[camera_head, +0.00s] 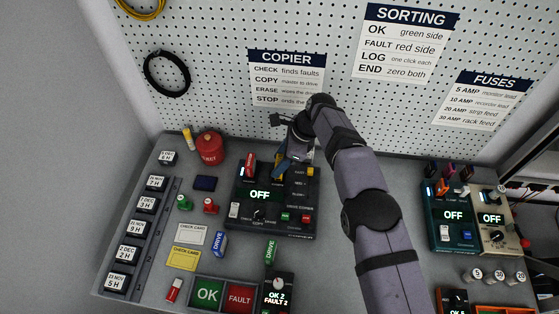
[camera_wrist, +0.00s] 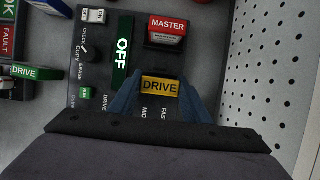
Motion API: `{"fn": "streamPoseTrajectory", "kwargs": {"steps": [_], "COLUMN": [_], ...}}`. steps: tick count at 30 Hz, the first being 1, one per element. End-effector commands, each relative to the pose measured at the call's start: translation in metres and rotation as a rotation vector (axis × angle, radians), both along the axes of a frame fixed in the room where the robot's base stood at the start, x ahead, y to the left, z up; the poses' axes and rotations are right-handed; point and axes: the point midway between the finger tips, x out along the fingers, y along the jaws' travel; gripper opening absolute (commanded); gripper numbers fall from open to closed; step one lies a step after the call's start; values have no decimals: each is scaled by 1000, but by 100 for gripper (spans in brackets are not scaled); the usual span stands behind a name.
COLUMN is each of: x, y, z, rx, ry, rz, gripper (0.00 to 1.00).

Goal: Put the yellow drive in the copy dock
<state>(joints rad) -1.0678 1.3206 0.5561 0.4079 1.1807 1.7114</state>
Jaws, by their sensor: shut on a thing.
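The yellow drive (camera_wrist: 160,87), labelled DRIVE, stands between the two blue fingers of my gripper (camera_wrist: 159,92) in the wrist view. The fingers are shut on its sides. In the head view my gripper (camera_head: 285,165) is low over the back of the black copier (camera_head: 312,207), and the yellow drive (camera_head: 278,168) shows only in part beside a finger. The red MASTER drive (camera_wrist: 167,30) stands upright in the copier next to it. The dock under the yellow drive is hidden, so I cannot tell how deep the drive sits. The copier display (camera_head: 260,195) reads OFF.
A green drive (camera_head: 270,251) and a blue drive (camera_head: 219,243) lie in front of the copier. The pegboard (camera_head: 225,70) rises close behind. Other panels, such as the teal one (camera_head: 449,235), stand at right.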

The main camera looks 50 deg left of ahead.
Motion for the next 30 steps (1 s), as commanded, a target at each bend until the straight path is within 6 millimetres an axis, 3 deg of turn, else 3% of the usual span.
{"fn": "streamPoseTrajectory", "kwargs": {"steps": [30], "x": [0], "y": [0], "z": [-7], "rx": [1], "ry": [-1], "rz": [0], "gripper": [19]}}
